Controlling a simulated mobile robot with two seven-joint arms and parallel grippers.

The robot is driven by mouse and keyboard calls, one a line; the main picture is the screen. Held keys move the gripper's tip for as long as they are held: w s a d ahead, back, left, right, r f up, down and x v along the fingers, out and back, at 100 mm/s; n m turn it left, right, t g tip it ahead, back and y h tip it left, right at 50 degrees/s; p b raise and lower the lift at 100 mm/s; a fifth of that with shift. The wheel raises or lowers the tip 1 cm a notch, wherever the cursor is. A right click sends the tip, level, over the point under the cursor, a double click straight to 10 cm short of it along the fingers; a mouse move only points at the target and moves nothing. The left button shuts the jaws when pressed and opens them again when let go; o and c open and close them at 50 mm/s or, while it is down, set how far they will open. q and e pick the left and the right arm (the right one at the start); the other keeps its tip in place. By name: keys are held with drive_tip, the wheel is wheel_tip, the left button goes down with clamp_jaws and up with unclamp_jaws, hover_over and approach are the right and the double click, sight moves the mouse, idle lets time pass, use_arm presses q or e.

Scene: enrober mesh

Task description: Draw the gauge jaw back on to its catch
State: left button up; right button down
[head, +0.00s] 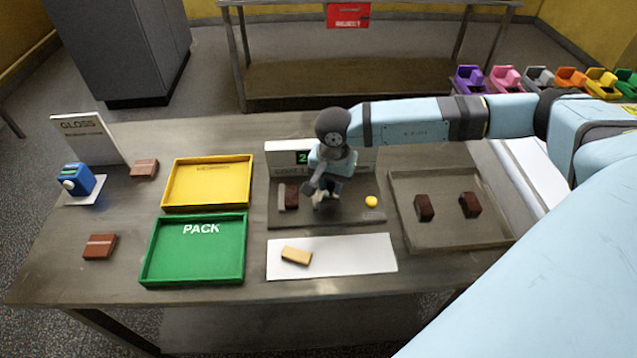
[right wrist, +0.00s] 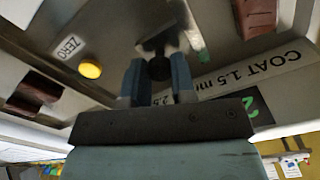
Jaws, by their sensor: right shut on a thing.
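The coat gauge (head: 345,216) is a grey plate with a display (head: 303,157) behind it, in the middle of the bench. My right gripper (head: 325,197) is over the plate. In the right wrist view its fingers (right wrist: 158,78) are shut on a dark round knob (right wrist: 159,68) of the gauge jaw (right wrist: 165,38). A brown chocolate piece (head: 292,196) stands beside a grey block (head: 281,197) at the plate's left; it also shows in the right wrist view (right wrist: 256,14), apart from the jaw. I cannot make out the catch for certain. My left gripper is not in view.
A yellow ZERO button (head: 371,202) sits at the plate's right. A white strip with a tan bar (head: 296,255) lies in front. Yellow (head: 206,207) and green PACK (head: 146,280) trays stand left; a grey tray (head: 455,240) with two brown pieces stands right.

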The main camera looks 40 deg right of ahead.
drive_tip(key=shift+s+d, duration=0.35)
drive_tip(key=shift+d, duration=0.3)
drive_tip(key=c, duration=1.4)
unclamp_jaws()
drive_tip(key=o, duration=0.4)
drive_tip(key=shift+o, duration=0.4)
drive_tip(key=shift+s+d, duration=0.1)
drive_tip(key=shift+r, duration=0.1)
drive_tip(key=shift+r, duration=0.3)
wheel_tip(320, 180, up, 13)
drive_tip(key=b, duration=0.1)
